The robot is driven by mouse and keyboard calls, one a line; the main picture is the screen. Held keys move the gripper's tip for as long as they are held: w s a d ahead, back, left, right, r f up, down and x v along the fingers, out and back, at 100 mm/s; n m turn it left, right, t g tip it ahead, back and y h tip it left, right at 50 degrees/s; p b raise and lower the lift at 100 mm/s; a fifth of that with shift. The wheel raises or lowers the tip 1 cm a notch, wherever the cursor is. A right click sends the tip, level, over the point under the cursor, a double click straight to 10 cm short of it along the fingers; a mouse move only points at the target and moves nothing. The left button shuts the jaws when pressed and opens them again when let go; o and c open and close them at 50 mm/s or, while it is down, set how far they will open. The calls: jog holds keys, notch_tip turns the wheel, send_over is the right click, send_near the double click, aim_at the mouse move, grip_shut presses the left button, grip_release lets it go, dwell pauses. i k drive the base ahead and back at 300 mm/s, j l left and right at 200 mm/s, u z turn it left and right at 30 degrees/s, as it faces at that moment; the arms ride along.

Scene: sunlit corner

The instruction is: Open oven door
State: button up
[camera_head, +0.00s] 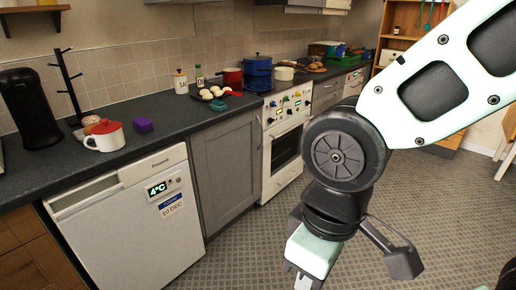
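The white oven (267,150) is built into the counter row in the middle of the head view. Its front has knobs and small lit displays above the door. The oven door (284,176) has a dark window and looks closed, with a handle along its top edge. My arm passes in front of the oven's right side. My gripper (307,278) is at the bottom of the view, in front of and lower than the oven, apart from the door. It points down and its tips are partly cut off, so its opening is unclear.
Left of the oven are a grey cabinet (226,170) and a white fridge (135,215) with a display. The patterned floor (245,245) before the oven is clear.

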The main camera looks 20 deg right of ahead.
aim_at(301, 119)
jog(key=z, duration=0.5)
jog(key=i+u, duration=0.1)
jog(key=i, duration=0.65)
jog(key=i+u, duration=0.1)
jog(key=i, duration=0.65)
jog(key=i+l+u, duration=0.1)
jog(key=i, duration=0.6)
jog(key=i+l, duration=0.2)
jog(key=i, duration=0.55)
jog(key=j+u, duration=0.05)
